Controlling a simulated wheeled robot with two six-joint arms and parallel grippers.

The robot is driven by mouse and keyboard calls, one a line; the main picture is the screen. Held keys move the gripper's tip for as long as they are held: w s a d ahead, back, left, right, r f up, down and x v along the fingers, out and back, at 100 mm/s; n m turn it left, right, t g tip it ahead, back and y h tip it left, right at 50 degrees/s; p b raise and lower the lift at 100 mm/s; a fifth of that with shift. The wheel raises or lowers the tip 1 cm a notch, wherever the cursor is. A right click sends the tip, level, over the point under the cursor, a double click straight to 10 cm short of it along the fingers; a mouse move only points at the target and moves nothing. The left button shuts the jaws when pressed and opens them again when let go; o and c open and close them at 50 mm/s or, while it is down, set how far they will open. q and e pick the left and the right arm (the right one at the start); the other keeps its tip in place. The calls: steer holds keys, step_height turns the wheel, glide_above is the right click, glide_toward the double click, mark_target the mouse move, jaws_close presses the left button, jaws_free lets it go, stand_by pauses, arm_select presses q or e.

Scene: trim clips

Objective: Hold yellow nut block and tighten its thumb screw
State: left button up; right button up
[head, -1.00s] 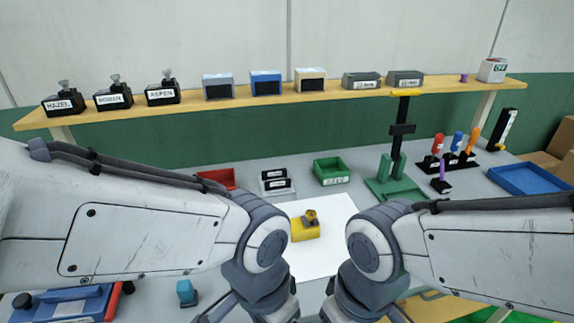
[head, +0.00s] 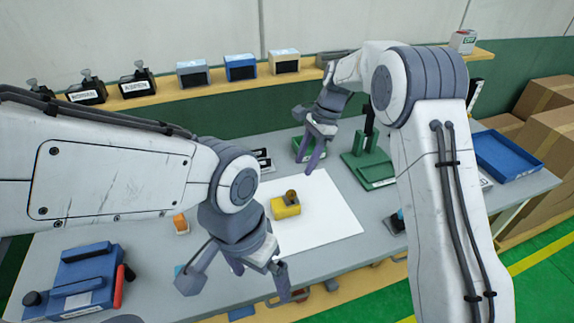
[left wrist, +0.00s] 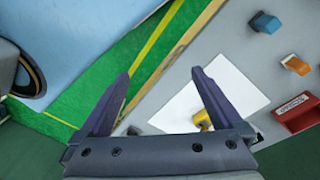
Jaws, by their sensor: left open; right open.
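The yellow nut block (head: 283,211) lies on a white sheet (head: 335,217) on the grey table. Its dark brownish thumb screw (head: 291,196) sits on top. My left gripper (head: 237,281) is open and empty, nearer to me and to the left of the block, over the table's front part. In the left wrist view the block (left wrist: 202,118) shows partly behind one finger of my open left gripper (left wrist: 161,75). My right gripper (head: 309,157) is open and points down beyond the block, near the green bin. Neither gripper touches the block.
A green bin (head: 299,148) and a green-based stand (head: 366,171) are at the back. A blue tray (head: 508,158) is at the right. A blue fixture (head: 86,279) is at the front left. A small orange piece (head: 180,223) lies left of the sheet. The sheet around the block is clear.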

arm_select(q)
steer(key=w+d+f+n+h, duration=0.1)
steer(key=w+d+n, duration=0.2)
steer(key=w+n, duration=0.6)
steer(key=n+t+h, duration=0.1)
steer(key=n+h, duration=0.1)
steer(key=n, duration=1.7)
glide_toward(276, 205)
steer(key=x, duration=1)
steer(key=shift+w+d+f, duration=0.1)
steer(key=shift+f, duration=0.15)
